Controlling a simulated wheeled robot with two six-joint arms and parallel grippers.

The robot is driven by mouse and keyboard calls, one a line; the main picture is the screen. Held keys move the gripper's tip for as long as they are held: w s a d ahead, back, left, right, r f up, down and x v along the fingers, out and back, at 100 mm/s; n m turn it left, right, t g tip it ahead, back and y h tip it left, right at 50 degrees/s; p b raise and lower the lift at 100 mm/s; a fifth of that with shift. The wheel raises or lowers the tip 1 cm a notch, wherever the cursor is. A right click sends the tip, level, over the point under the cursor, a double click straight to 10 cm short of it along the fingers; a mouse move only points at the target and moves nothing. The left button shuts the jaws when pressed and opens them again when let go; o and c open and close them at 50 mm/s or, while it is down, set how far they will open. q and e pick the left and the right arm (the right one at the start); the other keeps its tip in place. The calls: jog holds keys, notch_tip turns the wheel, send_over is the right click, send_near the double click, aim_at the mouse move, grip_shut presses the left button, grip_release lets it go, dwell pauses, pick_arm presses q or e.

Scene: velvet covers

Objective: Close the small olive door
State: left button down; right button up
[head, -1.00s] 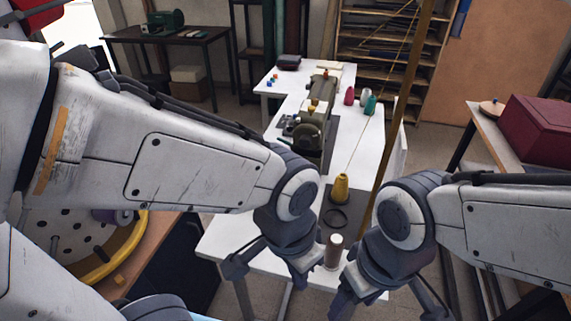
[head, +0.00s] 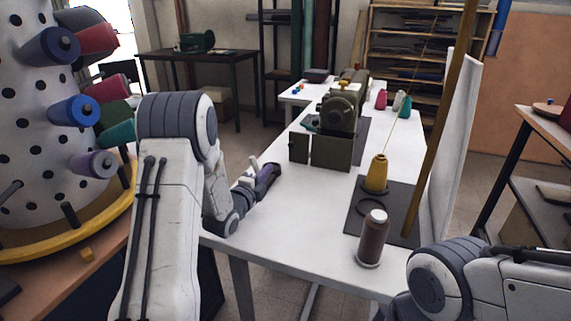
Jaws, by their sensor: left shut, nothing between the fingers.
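The small olive door (head: 299,147) is a flat panel at the left side of the olive sewing machine (head: 341,112). It stands swung out to the left, with a narrow gap between it and the machine's box-like olive end (head: 331,153). My left gripper (head: 272,170) is shut and empty, to the left of the door and nearer to me, apart from it. My right arm shows at the lower right, and its gripper is out of view.
The white table (head: 290,225) is clear in front of the door. A brown pole (head: 440,130) rises at right. A pegged spool drum (head: 40,140) stands at left.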

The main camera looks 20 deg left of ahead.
aim_at(289, 146)
pick_arm(q)
jog(key=shift+w, duration=0.3)
jog(key=w, duration=0.8)
jog(key=w+d+p, duration=0.1)
jog(key=w, duration=0.4)
jog(key=shift+w, duration=0.1)
jog(key=shift+w+a+f+b, duration=0.1)
jog(key=shift+w+a+b, duration=0.2)
jog(key=shift+b, duration=0.5)
jog(key=shift+w+a, duration=0.1)
jog(key=shift+w, duration=0.05)
jog(key=shift+r, duration=0.2)
